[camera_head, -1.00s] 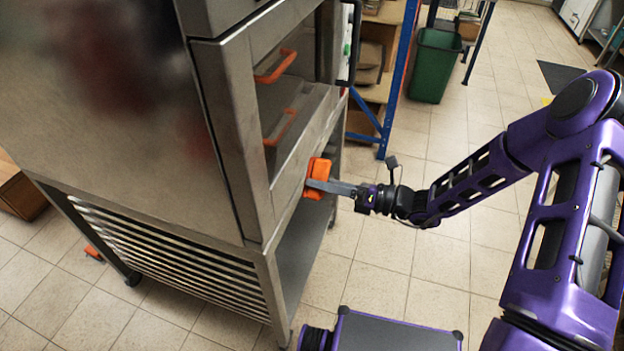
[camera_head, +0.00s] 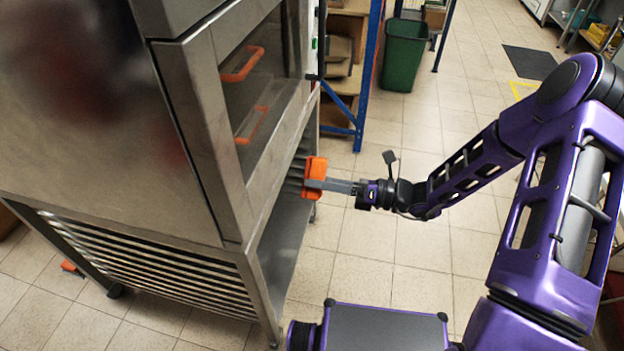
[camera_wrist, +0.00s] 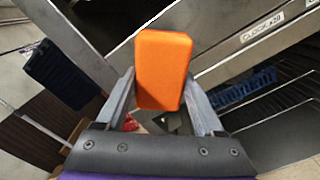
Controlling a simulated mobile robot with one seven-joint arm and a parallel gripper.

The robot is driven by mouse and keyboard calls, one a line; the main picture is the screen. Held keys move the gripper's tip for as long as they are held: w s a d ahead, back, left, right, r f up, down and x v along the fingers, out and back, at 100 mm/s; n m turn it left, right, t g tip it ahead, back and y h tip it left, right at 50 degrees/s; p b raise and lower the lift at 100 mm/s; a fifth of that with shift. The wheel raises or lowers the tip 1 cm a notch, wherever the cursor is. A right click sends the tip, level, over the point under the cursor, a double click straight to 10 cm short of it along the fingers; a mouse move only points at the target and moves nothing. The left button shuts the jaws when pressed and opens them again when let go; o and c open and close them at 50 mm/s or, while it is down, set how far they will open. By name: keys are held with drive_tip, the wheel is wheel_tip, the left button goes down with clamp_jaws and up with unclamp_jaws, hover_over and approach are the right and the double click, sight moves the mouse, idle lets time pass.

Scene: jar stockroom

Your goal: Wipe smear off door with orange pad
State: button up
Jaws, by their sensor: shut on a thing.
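My gripper (camera_head: 318,184) is shut on the orange pad (camera_head: 315,170), a small block held at the fingertips. In the wrist view the pad (camera_wrist: 163,70) stands up between the two grey fingers (camera_wrist: 160,108). The steel oven door (camera_head: 262,152) has a glass window, with orange bars showing in it. The pad is in front of the oven's right-hand side, just right of the door's lower frame in the head view. I cannot tell whether it touches anything.
The oven stands on a steel stand (camera_head: 262,262) with slatted runners. A blue-legged shelf (camera_head: 366,85) and a green bin (camera_head: 404,55) are behind. Tiled floor (camera_head: 400,245) is free around my arm. A small orange thing (camera_head: 70,267) lies on the floor at left.

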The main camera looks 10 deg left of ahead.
sight(271, 156)
idle(0.6)
drive_tip(key=shift+w+a+r, duration=0.1)
drive_tip(key=shift+a+r, duration=0.2)
drive_tip(key=shift+a, duration=0.85)
drive_tip(key=shift+w+a+r, duration=0.1)
drive_tip(key=shift+a+r, duration=0.2)
drive_tip(key=shift+a, duration=0.85)
drive_tip(key=shift+w+a+r, duration=0.1)
drive_tip(key=shift+a+r, duration=0.2)
drive_tip(key=shift+a, duration=0.85)
drive_tip(key=shift+w+a, duration=0.1)
drive_tip(key=shift+a, duration=0.9)
drive_tip(key=shift+w+d, duration=0.15)
drive_tip(key=shift+w, duration=0.8)
drive_tip(key=shift+w+d, duration=0.1)
drive_tip(key=shift+w, duration=0.85)
drive_tip(key=shift+a, duration=0.15)
